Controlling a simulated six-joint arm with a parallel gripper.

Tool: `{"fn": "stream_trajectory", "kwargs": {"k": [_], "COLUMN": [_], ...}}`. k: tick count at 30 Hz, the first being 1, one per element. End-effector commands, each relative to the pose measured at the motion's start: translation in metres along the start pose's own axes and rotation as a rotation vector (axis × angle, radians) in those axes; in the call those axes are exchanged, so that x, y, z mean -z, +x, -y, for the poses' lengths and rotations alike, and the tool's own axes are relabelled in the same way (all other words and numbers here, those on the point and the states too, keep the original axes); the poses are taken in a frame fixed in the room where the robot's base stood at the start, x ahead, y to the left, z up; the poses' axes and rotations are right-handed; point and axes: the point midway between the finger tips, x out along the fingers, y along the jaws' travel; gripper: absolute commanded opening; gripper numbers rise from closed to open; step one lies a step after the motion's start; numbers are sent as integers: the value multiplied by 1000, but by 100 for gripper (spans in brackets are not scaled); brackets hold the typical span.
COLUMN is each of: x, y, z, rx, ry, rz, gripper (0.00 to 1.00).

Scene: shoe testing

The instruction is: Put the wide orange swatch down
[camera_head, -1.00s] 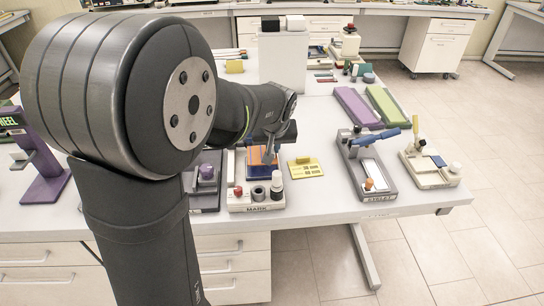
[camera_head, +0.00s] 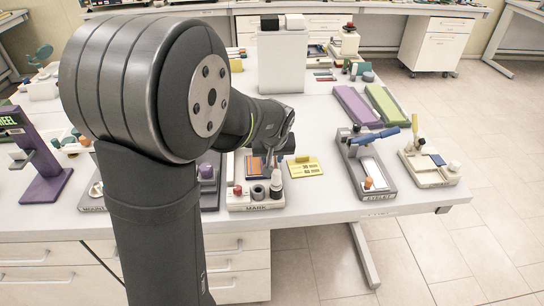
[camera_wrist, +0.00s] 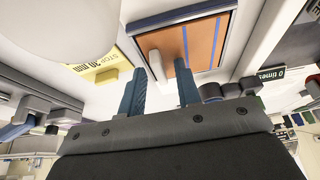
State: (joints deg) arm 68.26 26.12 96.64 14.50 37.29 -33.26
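The wide orange swatch (camera_wrist: 204,42), with thin blue stripes, lies flat inside a dark-edged frame in the wrist view. In the head view the orange swatch (camera_head: 258,166) is at the MARK station (camera_head: 256,206), partly hidden by my arm. A pale tab (camera_wrist: 156,55) stands at the swatch's edge. My gripper (camera_wrist: 162,66) shows two blue fingers spread apart, with nothing visibly clamped between them. The fingertips are near the tab and appear clear of it. In the head view my gripper (camera_head: 270,158) is over the station's back part.
A yellow card (camera_head: 304,167) lies right of the MARK station. The EYELET press (camera_head: 365,170) stands further right. Purple (camera_head: 357,106) and green (camera_head: 387,105) slabs lie behind it. A purple stand (camera_head: 45,165) is at the left. Some bare white tabletop lies behind the yellow card.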

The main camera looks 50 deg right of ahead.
Motion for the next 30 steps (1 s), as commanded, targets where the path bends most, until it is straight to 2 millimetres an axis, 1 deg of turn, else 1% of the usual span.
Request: {"fn": "stream_trajectory", "kwargs": {"k": [5, 8, 11, 21, 25, 30], "x": [1, 2, 2, 2, 2, 1], "y": [-3, -12, -28, -96, -113, -123], "z": [0, 0, 0, 0, -1, 0], "rx": [-1, 0, -1, -2, -2, -1], "ry": [0, 0, 0, 0, 0, 0], "rz": [-1, -1, -3, -4, -3, -1], "gripper": [31, 31, 31, 31, 31, 31]}}
